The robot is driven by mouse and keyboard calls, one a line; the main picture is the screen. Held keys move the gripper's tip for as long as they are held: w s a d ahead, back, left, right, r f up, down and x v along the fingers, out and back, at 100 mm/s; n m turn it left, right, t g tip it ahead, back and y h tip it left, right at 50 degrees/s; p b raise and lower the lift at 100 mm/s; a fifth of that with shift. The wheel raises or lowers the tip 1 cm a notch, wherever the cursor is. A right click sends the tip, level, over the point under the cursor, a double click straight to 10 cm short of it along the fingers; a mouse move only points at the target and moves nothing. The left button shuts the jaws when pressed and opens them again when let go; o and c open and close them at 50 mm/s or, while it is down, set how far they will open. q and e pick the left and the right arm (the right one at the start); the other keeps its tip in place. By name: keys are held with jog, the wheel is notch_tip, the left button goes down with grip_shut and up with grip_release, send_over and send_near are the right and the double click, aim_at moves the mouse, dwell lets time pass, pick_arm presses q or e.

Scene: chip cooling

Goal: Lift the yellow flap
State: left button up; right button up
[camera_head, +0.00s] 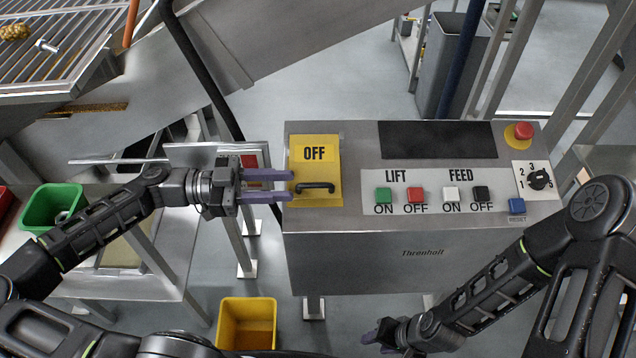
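The yellow flap (314,160) marked OFF lies on the left part of the grey control panel's top. A dark handle (315,187) sits near its front edge. The flap looks closed flat on the panel. My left gripper (291,185) comes in from the left with its two purple fingers apart and pointing right. Its fingertips are at the flap's left edge, just left of the handle, with nothing between them. I cannot tell whether they touch the flap. My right gripper (372,338) is low, in front of the panel and away from the flap; its fingers are partly hidden.
The control panel (365,215) has LIFT and FEED buttons, a red emergency button (523,130), a dial (540,178) and a blue reset button (516,205). A yellow bin (247,325) stands on the floor below. A green bin (52,207) is at left.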

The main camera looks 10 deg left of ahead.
aim_at(318, 184)
pick_arm(q)
jog(key=p+x, duration=0.1)
jog(key=x, duration=0.5)
jog(key=shift+d+r+p, duration=0.15)
jog(key=shift+d+p, duration=0.2)
jog(key=shift+w+d, duration=0.2)
jog(key=shift+d, duration=0.3)
grip_shut()
dwell(0.7)
